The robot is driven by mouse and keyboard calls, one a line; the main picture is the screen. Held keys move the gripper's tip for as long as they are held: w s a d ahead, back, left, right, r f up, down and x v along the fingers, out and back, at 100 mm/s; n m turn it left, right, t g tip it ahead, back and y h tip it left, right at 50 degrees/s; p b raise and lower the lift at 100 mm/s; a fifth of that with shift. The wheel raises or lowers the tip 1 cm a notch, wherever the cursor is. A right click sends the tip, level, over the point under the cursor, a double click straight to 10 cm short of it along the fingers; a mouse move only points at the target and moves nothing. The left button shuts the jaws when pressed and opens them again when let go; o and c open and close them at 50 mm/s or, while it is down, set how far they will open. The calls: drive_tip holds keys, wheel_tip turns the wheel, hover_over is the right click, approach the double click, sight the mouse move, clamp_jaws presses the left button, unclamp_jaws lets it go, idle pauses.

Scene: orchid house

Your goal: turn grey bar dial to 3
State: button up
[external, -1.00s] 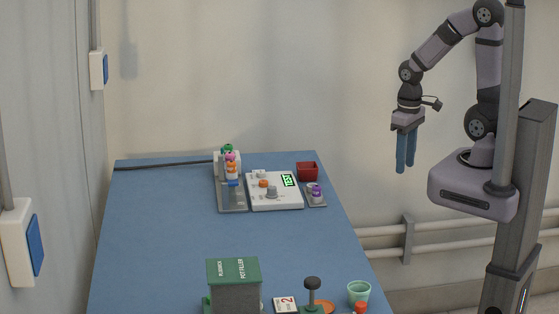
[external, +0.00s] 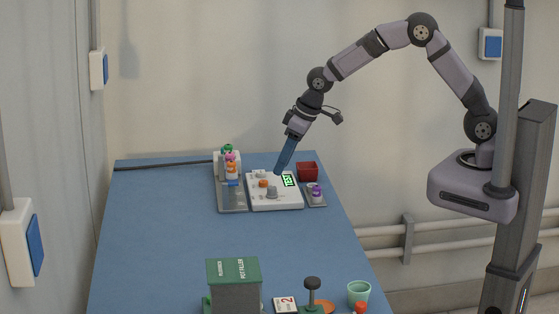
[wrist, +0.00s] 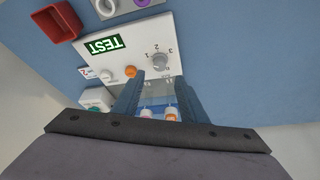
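A white control panel (external: 287,203) lies flat on the blue table. The grey bar dial (external: 271,192) is on its front part, and it shows in the wrist view (wrist: 160,60) with small numbers around it. I cannot tell which number its bar points to. An orange button (wrist: 130,72) and a pale round knob (wrist: 106,76) are also on the panel.
A red box (external: 307,170) and a small tray (external: 315,203) with a purple-topped item are on the right. A green-lidded bin (external: 233,270) and a mint cup (external: 358,292) are near the front. The table's middle is clear.

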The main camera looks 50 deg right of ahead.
sight(272, 187)
drive_tip(key=shift+p+x, duration=1.05)
drive_tip(key=shift+x, duration=2.55)
drive_tip(key=shift+d, duration=0.1)
clamp_jaws()
